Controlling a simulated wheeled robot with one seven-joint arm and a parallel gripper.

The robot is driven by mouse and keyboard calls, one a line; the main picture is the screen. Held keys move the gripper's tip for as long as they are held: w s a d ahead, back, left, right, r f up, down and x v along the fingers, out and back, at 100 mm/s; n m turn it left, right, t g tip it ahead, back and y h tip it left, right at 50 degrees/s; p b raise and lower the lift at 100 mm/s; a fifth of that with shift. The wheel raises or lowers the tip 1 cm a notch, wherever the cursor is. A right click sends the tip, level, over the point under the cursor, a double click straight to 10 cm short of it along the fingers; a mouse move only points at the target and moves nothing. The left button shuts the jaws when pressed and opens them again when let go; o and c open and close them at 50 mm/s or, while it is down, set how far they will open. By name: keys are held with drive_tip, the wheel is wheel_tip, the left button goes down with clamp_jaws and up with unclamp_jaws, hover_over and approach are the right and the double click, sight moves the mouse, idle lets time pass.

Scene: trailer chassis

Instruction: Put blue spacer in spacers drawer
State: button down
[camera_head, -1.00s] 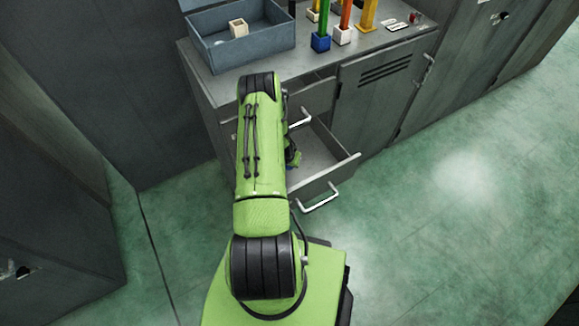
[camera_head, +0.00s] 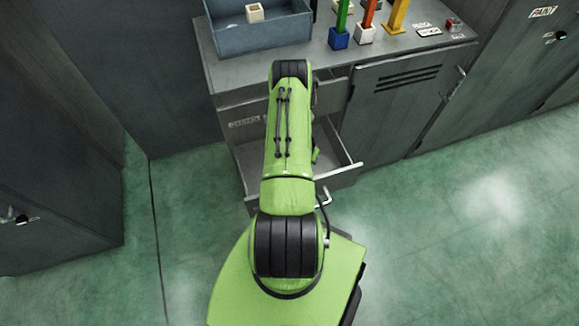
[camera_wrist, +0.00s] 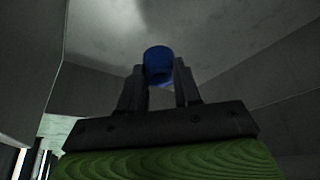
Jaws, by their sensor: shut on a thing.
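The blue spacer (camera_wrist: 158,62) shows in the wrist view between the two fingers of my gripper (camera_wrist: 160,76), which is shut on it. Around and beyond it are the grey floor (camera_wrist: 225,35) and walls of what looks like the open drawer. I cannot tell whether the spacer touches the drawer floor. The spacer and most of my gripper are hidden behind my arm there.
The grey workbench top carries a blue open box (camera_head: 262,38) with a pale block (camera_head: 255,12) in it. Blue, white and yellow-based posts (camera_head: 338,38) stand to its right. A vented cabinet door (camera_head: 385,105) is right of the drawers. The green floor at right is clear.

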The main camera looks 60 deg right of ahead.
drive_tip(key=w+a+f, duration=0.2)
drive_tip(key=w+a, duration=0.1)
drive_tip(key=w+a+f+b, duration=0.1)
drive_tip(key=w+a+f, duration=0.2)
drive_tip(key=shift+f, duration=0.15)
drive_tip(key=c, duration=0.7)
unclamp_jaws()
